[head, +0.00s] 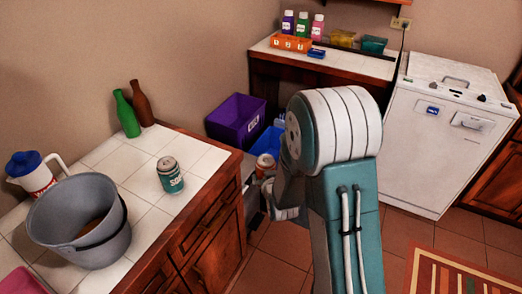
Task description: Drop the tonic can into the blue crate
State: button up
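A can with a silver top and an orange-red body (264,163) shows just left of my arm, in front of the blue crate (270,139) in the picture. Its label is too small to read, so I cannot tell whether it is the tonic can. The blue crate stands at the floor, right of a purple crate, and is partly hidden by my arm. My gripper is around the lower left of my arm, close to the can. Its fingers are mostly hidden, and I cannot see whether they touch the can.
A teal soda can (170,175), grey bucket (80,220), green bottle (127,114) and brown bottle (142,104) stand on the tiled counter (205,165). The purple crate (236,120) is behind. A white dishwasher (445,130) stands right. The floor near the striped rug (460,272) is clear.

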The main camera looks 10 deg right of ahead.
aim_at(274, 156)
jog(key=i+l+u, duration=0.4)
jog(key=l, duration=0.35)
jog(key=i+l+u, duration=0.2)
jog(key=i+l, duration=0.15)
jog(key=i+l+u, duration=0.2)
jog(key=l, duration=0.3)
jog(key=i+l+u, duration=0.2)
jog(key=l, duration=0.25)
jog(key=l+u, duration=0.2)
jog(key=l, duration=0.3)
jog(key=i+l+u, duration=0.2)
jog(key=l, duration=0.3)
jog(key=l+u, duration=0.2)
jog(key=l, duration=0.3)
